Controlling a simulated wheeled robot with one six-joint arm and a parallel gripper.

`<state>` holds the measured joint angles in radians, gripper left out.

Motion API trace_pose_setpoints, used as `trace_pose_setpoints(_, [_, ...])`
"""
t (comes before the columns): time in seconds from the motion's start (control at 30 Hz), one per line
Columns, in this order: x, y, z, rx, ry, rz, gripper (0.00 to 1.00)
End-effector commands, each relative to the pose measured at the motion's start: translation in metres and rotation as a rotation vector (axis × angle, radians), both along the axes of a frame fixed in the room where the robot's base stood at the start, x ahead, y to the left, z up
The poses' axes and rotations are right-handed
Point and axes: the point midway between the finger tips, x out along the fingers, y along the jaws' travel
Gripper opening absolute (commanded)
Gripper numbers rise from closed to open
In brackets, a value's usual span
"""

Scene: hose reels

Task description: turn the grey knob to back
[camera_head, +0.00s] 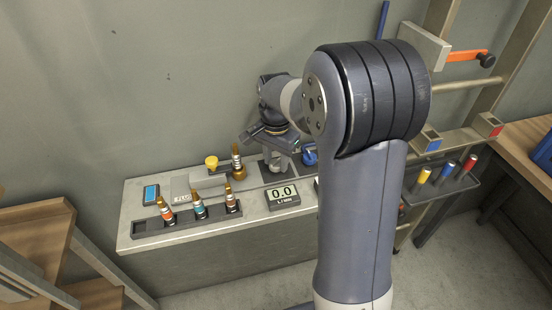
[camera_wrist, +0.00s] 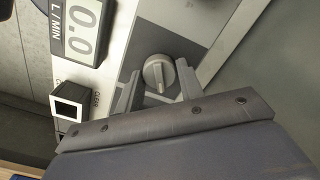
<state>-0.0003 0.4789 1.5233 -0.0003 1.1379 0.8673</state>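The grey knob (camera_wrist: 158,73) is round with a raised bar across it and sits on a darker grey plate in the wrist view. My gripper (camera_wrist: 159,67) is open, with one finger on each side of the knob. Small gaps seem to show between the fingers and the knob, and I cannot tell whether either finger touches it. In the head view my gripper (camera_head: 276,160) points down over the dark plate at the back of the bench, and it largely hides the knob.
The flow display (camera_head: 283,196) reads 0.0 and stands in front of my gripper. A rack (camera_head: 187,222) with several brass nozzles is to the left. A yellow knob (camera_head: 211,162) and a blue fitting (camera_head: 310,155) flank the gripper. The wall is close behind.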

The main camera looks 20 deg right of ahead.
Motion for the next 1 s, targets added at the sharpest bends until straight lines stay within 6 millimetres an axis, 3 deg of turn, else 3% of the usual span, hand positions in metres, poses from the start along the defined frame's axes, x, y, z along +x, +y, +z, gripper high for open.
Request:
trace_pose_setpoints(0.23, [0.000, 0.000, 0.000, 0.001, 0.001, 0.001, 0.56])
trace_pose_setpoints(0.57, [0.000, 0.000, 0.007, 0.000, -0.001, 0.001, 0.56])
trace_pose_setpoints(1.0, [0.000, 0.000, 0.089, 0.000, -0.004, 0.001, 0.56])
